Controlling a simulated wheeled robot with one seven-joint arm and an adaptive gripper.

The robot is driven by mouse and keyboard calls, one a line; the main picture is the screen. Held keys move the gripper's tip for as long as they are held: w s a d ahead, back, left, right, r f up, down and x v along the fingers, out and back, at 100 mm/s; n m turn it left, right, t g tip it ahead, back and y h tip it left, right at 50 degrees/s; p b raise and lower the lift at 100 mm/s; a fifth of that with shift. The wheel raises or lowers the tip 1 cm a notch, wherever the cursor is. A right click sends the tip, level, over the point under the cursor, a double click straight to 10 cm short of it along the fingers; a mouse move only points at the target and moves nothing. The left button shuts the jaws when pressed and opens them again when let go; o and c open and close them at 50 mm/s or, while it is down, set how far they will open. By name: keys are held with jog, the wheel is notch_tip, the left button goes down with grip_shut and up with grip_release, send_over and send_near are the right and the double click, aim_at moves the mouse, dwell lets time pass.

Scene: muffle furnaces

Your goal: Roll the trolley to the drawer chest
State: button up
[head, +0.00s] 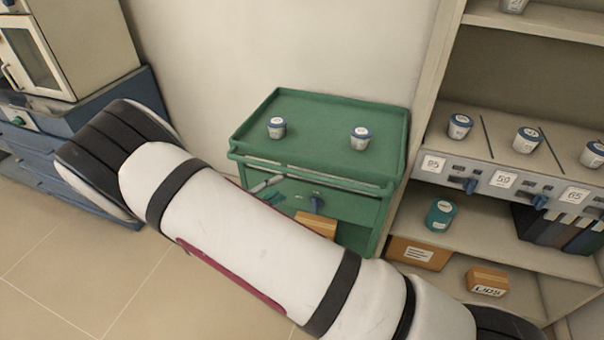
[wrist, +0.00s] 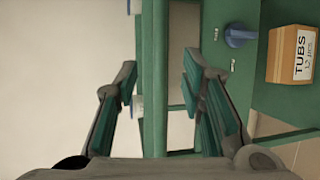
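The green trolley (head: 325,115) stands against the wall in the middle of the head view, with two white tubs with blue-grey lids on its tray top. A blue drawer chest (head: 75,190) stands at the left, partly hidden by my arm. In the wrist view my gripper (wrist: 158,88) is open. The trolley's green rail (wrist: 155,120) runs between its fingers, with a gap visible on both sides. In the head view my arm crosses in front and hides most of the gripper and the trolley's lower left part.
A shelf unit (head: 500,175) with labelled tubs and boxes stands close to the trolley's right. A furnace (head: 35,50) sits on the blue chest. A box marked TUBS (wrist: 291,53) is on the trolley's lower part. The tiled floor (head: 75,270) at front left is clear.

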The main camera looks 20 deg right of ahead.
aim_at(300, 175)
jog(key=x, duration=1.1)
jog(key=shift+w+d+f, duration=0.1)
jog(key=shift+w+d, duration=0.05)
jog(key=shift+d, duration=0.05)
grip_shut()
